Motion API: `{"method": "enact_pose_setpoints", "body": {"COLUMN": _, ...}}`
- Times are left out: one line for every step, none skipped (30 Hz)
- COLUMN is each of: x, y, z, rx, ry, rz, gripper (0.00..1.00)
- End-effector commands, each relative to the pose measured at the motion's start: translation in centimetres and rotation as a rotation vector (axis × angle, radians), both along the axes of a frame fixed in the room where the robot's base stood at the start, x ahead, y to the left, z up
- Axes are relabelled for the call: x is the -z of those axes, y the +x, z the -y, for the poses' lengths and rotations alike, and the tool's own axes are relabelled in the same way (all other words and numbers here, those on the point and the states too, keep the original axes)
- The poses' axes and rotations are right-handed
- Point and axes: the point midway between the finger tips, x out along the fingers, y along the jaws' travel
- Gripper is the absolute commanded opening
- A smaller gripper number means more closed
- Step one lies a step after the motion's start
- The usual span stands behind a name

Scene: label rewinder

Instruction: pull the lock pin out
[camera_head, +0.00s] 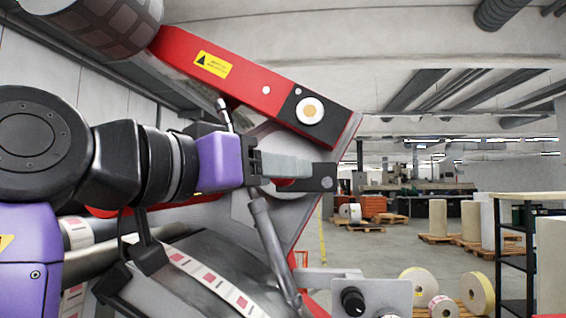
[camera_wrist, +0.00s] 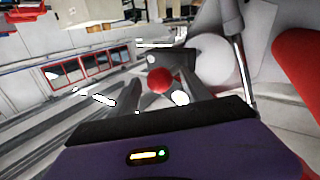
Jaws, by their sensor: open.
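The lock pin shows as a round red knob (camera_wrist: 160,81) in the wrist view, in the gap of my gripper (camera_wrist: 158,92). In the head view only a small red part of the knob (camera_head: 285,183) shows below the grey finger; the rest is hidden. My gripper (camera_head: 308,174) points right across the front of the machine's grey plate. Its jaws are open, with the knob appearing between them; I cannot tell whether either finger touches it. The pin's shaft is hidden.
A red arm (camera_head: 240,82) with a yellow warning label and a black end slopes down above my gripper. A grey rod (camera_head: 272,245) hangs below it. A label web (camera_head: 210,283) and a control box with a black knob (camera_head: 354,300) are lower down.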

Motion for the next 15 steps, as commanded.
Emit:
{"method": "enact_pose_setpoints", "body": {"x": -0.15, "y": 0.44, "z": 0.35, "rx": 0.001, "ry": 0.001, "rz": -0.002, "gripper": 0.55}}
{"method": "enact_pose_setpoints", "body": {"x": -0.12, "y": 0.64, "z": 0.48, "rx": 0.001, "ry": 0.001, "rz": -0.002, "gripper": 0.55}}
{"method": "enact_pose_setpoints", "body": {"x": -0.11, "y": 0.85, "z": 0.62, "rx": 0.0, "ry": 0.001, "rz": -0.001, "gripper": 0.55}}
{"method": "enact_pose_setpoints", "body": {"x": -0.1, "y": 0.97, "z": 0.71, "rx": 0.0, "ry": 0.001, "rz": 0.001, "gripper": 0.55}}
{"method": "enact_pose_setpoints", "body": {"x": -0.08, "y": 1.07, "z": 0.77, "rx": -0.001, "ry": 0.001, "rz": 0.0, "gripper": 0.55}}
{"method": "enact_pose_setpoints", "body": {"x": -0.05, "y": 1.17, "z": 0.83, "rx": -0.001, "ry": 0.001, "rz": 0.0, "gripper": 0.55}}
{"method": "enact_pose_setpoints", "body": {"x": -0.03, "y": 1.22, "z": 0.87, "rx": -0.001, "ry": 0.001, "rz": 0.0, "gripper": 0.55}}
{"method": "enact_pose_setpoints", "body": {"x": -0.01, "y": 1.24, "z": 0.89, "rx": -0.001, "ry": 0.001, "rz": 0.0, "gripper": 0.55}}
{"method": "enact_pose_setpoints", "body": {"x": 0.01, "y": 1.26, "z": 0.9, "rx": -0.001, "ry": 0.001, "rz": 0.0, "gripper": 0.55}}
{"method": "enact_pose_setpoints", "body": {"x": 0.02, "y": 1.26, "z": 0.9, "rx": -0.001, "ry": 0.001, "rz": 0.0, "gripper": 0.55}}
{"method": "enact_pose_setpoints", "body": {"x": 0.03, "y": 1.25, "z": 0.89, "rx": -0.001, "ry": 0.001, "rz": 0.0, "gripper": 0.55}}
{"method": "enact_pose_setpoints", "body": {"x": 0.03, "y": 1.25, "z": 0.89, "rx": -0.001, "ry": 0.001, "rz": 0.0, "gripper": 0.55}}
{"method": "enact_pose_setpoints", "body": {"x": 0.03, "y": 1.25, "z": 0.89, "rx": -0.001, "ry": 0.001, "rz": 0.0, "gripper": 0.55}}
{"method": "enact_pose_setpoints", "body": {"x": 0.03, "y": 1.25, "z": 0.89, "rx": -0.001, "ry": 0.001, "rz": 0.0, "gripper": 0.54}}
{"method": "enact_pose_setpoints", "body": {"x": 0.03, "y": 1.25, "z": 0.89, "rx": -0.001, "ry": 0.001, "rz": 0.0, "gripper": 0.46}}
